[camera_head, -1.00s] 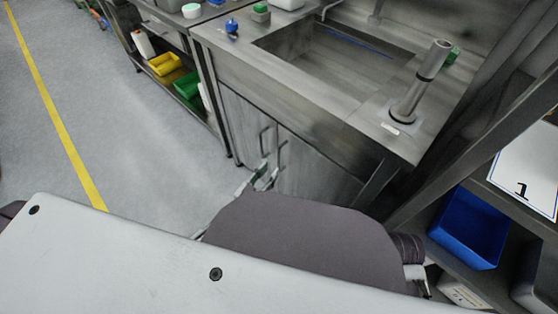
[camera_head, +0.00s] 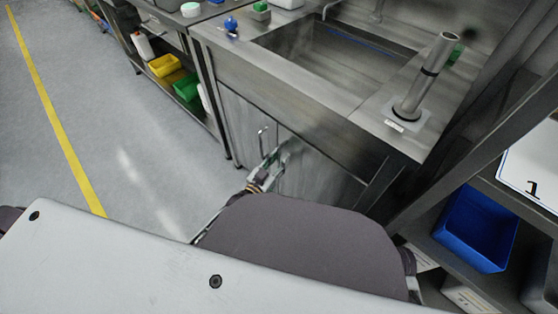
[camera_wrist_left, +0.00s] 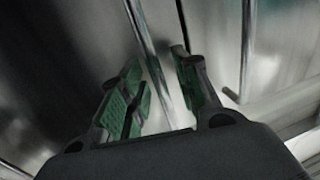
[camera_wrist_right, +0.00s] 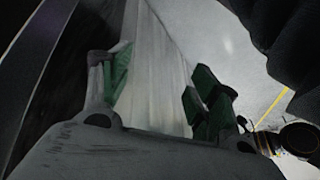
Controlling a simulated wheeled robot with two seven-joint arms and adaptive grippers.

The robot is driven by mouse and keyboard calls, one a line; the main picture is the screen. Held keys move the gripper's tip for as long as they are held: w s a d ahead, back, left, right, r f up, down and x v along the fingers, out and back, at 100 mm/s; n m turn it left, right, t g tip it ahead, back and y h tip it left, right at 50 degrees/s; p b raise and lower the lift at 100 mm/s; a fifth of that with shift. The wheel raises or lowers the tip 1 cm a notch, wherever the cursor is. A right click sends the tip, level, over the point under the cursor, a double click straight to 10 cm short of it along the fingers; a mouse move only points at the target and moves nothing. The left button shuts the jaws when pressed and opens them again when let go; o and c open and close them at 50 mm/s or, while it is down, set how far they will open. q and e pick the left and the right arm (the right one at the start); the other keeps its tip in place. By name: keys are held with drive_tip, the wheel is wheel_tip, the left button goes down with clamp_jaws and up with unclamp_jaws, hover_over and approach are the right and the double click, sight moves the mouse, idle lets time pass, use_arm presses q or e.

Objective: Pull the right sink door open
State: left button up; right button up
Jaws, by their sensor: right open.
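The sink cabinet (camera_head: 240,125) has grey metal doors below the basin. The left door's upright bar handle (camera_head: 263,142) is visible in the head view. The right door (camera_head: 315,180) is partly covered by my left gripper (camera_head: 276,160), which hides its handle. In the left wrist view, my left gripper (camera_wrist_left: 160,95) is open with green pads around a shiny upright bar (camera_wrist_left: 148,50). Another bar (camera_wrist_left: 246,50) stands right of the fingers. My right gripper (camera_wrist_right: 155,95) is open in its wrist view, facing a pale panel (camera_wrist_right: 155,60); the head view does not show it.
A blue bin (camera_head: 475,228) sits on a shelf at the right. Open floor (camera_head: 140,130) lies left of the cabinet. Yellow (camera_head: 165,65) and green bins (camera_head: 188,87) stand under the neighbouring bench.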

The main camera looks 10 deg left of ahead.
use_arm(q)
clamp_jaws()
drive_tip(key=shift+s, duration=0.15)
idle(0.5)
